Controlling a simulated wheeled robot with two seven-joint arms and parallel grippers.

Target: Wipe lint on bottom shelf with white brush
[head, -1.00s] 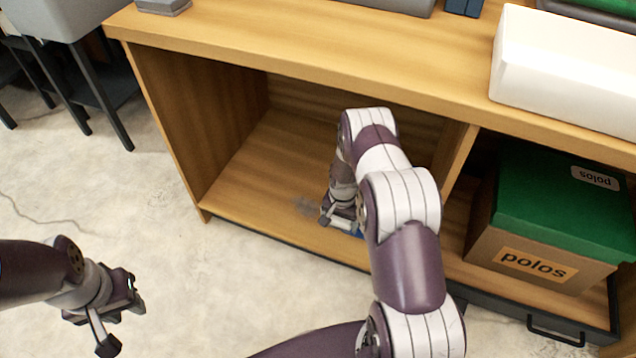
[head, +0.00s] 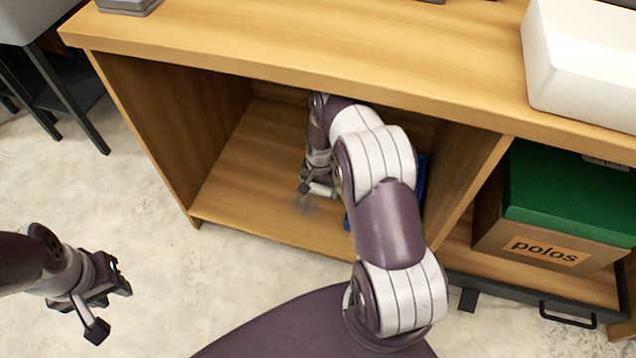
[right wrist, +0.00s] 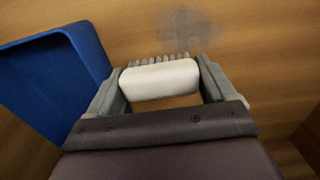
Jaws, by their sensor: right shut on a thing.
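The lint (head: 305,205) is a faint grey smudge on the bottom shelf (head: 240,190); it also shows in the right wrist view (right wrist: 190,28). My right gripper (head: 318,186) is inside the left compartment, shut on the white brush (right wrist: 160,79). The brush's white handle lies across between the fingers and its grey bristles point toward the lint. The brush is right beside the smudge; I cannot tell whether the bristles touch the shelf. My left gripper (head: 105,300) is open and empty over the floor at the left.
A blue bin (right wrist: 55,80) stands on the shelf close to my right gripper, partly hidden by my arm in the head view. An upright divider (head: 465,190) separates this compartment from a green-lidded polos box (head: 545,248). A white box (head: 580,60) sits on the top.

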